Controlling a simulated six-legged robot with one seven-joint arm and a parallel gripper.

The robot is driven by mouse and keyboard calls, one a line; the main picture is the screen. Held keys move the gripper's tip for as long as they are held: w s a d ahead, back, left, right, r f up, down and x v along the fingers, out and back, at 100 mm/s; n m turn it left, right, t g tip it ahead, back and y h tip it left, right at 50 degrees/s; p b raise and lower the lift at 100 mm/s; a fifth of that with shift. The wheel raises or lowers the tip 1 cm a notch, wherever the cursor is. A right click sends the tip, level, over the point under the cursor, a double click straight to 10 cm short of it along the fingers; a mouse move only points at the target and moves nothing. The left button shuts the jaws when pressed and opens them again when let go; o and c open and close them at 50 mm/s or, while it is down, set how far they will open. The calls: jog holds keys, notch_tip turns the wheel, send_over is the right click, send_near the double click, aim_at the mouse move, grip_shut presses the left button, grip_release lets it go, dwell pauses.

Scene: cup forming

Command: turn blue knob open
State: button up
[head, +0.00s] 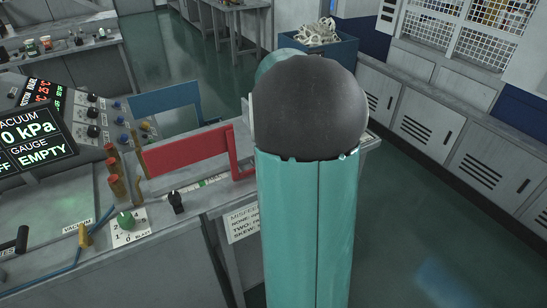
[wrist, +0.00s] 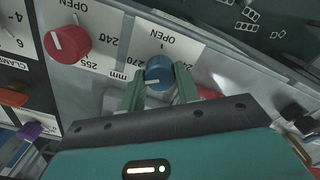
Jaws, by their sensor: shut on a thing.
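In the wrist view the blue knob (wrist: 159,70) sits on a silver panel, against a white label strip with an upside-down "OPEN" and a short line on the strip beyond it. A small light mark shows on the knob's near side. My gripper (wrist: 160,78) has its two green fingers on either side of the knob, shut on it. In the head view my own arm fills the middle, and the gripper and the knob it holds are hidden.
A red knob (wrist: 67,45) with its own "OPEN" label stands left of the blue knob. An orange handle (wrist: 12,96) and purple handle (wrist: 30,130) are at the far left. In the head view a red frame (head: 185,152) and a green knob (head: 125,220) are on the bench.

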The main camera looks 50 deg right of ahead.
jog(key=m, duration=0.5)
jog(key=shift+m, duration=0.3)
jog(key=m, duration=1)
jog(key=shift+m, duration=2.7)
jog(key=o, duration=1)
notch_tip(320, 180, up, 14)
jog(key=shift+f, duration=0.1)
